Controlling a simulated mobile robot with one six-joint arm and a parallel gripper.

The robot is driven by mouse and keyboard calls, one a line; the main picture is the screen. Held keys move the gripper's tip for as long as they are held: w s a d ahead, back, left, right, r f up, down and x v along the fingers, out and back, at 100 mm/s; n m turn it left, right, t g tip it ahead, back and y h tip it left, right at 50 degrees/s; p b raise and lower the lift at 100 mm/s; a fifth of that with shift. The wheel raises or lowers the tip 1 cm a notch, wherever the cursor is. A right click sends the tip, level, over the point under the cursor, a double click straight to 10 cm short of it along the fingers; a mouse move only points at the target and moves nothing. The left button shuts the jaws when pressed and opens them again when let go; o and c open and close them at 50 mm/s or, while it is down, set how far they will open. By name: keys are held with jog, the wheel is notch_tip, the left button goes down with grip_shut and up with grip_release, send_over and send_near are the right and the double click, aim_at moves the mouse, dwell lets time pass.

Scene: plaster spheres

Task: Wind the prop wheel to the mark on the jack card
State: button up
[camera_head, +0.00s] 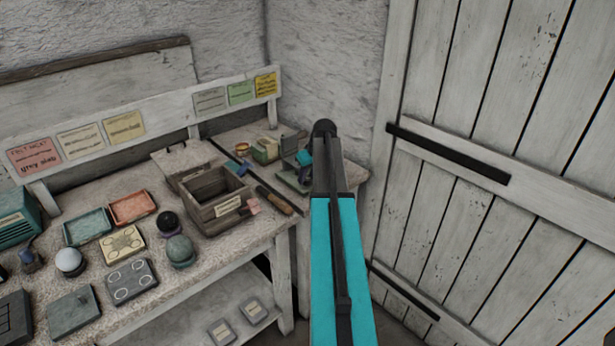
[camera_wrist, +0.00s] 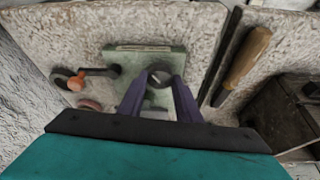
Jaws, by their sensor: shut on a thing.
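In the wrist view my gripper (camera_wrist: 160,92) points at a grey-green jack (camera_wrist: 125,60) on the bench. Its two purple fingers are closed at either side of a small dark round wheel (camera_wrist: 162,68), which I take as the prop wheel. In the head view the jack (camera_head: 291,182) stands at the bench's far right end, partly behind my arm, and the wheel cannot be made out. Grey, green and yellow cards (camera_head: 240,92) hang on the rail above. Their text is too small to tell which is the jack card, and no mark is readable.
A wooden-handled tool (camera_wrist: 247,58) and a dark rod (camera_wrist: 222,55) lie beside the jack. An orange-handled item (camera_wrist: 100,73) lies on its other side. An open wooden box (camera_head: 213,211) stands to the left in the head view. A plank door (camera_head: 500,190) is at right.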

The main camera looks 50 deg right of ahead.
jog(key=shift+m, duration=0.6)
jog(key=shift+a+m+h+b, duration=0.15)
jog(key=shift+m+h+b, duration=0.4)
jog(key=shift+m, duration=0.65)
jog(key=shift+w+m+g+h, duration=0.1)
jog(key=shift+m+g+h, duration=0.55)
jog(key=shift+m, duration=1.25)
jog(key=o, duration=1.1)
jog(key=shift+r, duration=0.1)
jog(key=shift+b+v, duration=1.45)
jog(key=shift+v, duration=5.4)
